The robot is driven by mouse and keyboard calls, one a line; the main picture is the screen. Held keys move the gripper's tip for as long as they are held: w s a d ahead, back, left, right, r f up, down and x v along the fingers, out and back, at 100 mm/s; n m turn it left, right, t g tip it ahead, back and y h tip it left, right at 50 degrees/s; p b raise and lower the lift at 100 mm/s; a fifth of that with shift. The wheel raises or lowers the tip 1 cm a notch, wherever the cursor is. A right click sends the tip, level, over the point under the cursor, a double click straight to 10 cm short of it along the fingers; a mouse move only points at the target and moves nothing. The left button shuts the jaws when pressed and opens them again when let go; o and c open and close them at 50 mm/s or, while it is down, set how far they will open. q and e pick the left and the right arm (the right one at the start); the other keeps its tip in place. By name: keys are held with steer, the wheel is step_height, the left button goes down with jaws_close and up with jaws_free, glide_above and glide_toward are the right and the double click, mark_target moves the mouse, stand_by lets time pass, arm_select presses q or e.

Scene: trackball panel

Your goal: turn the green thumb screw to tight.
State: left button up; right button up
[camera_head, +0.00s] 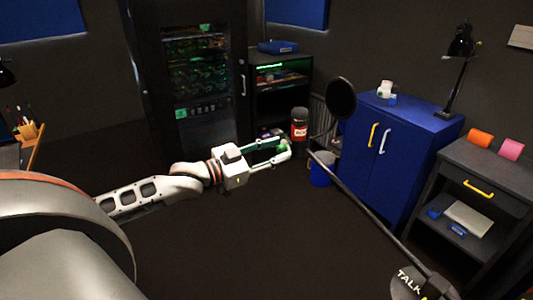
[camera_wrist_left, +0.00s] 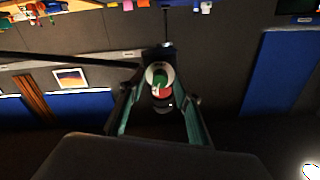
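The left gripper (camera_head: 282,148) reaches out to mid-room in the head view, with its fingers parted. A small green piece (camera_head: 283,146), which looks like the thumb screw, shows between its fingertips. In the left wrist view a green piece (camera_wrist_left: 160,76) with a pale ring around it lies between the two fingers of the left gripper (camera_wrist_left: 159,90). The fingers stand on either side of it. Dark surroundings hide whether they touch it. The screw's turn position cannot be read. My right gripper is not in view.
A long dark boom (camera_head: 365,202) runs from near the gripper to a round base marked TALK (camera_head: 410,282). A round black disc (camera_head: 341,98), a red-and-black canister (camera_head: 300,126) and a blue bin (camera_head: 321,172) stand nearby. A blue cabinet (camera_head: 400,150) is at right. The floor below the arm is clear.

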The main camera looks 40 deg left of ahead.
arm_select(q)
steer(key=v, duration=1.2)
stand_by(0.3)
steer(key=shift+f, duration=0.1)
stand_by(0.4)
steer(key=s+f+n+g+y, duration=0.1)
steer(key=s+f+n+y, duration=0.15)
steer(key=f, duration=0.85)
steer(key=s+f+n+g+y, duration=0.1)
steer(key=s+f+y, duration=0.25)
steer(key=f, duration=0.85)
steer(key=s+d+f+g, duration=0.2)
steer(key=s+d+f, duration=0.2)
steer(key=d+f, duration=0.4)
steer(key=s+d+f+g+h, duration=0.1)
steer(key=s+d+f, duration=0.3)
steer(key=d+f, duration=0.5)
steer(key=d+g, duration=0.1)
steer(key=d, duration=0.1)
steer(key=shift+d, duration=0.3)
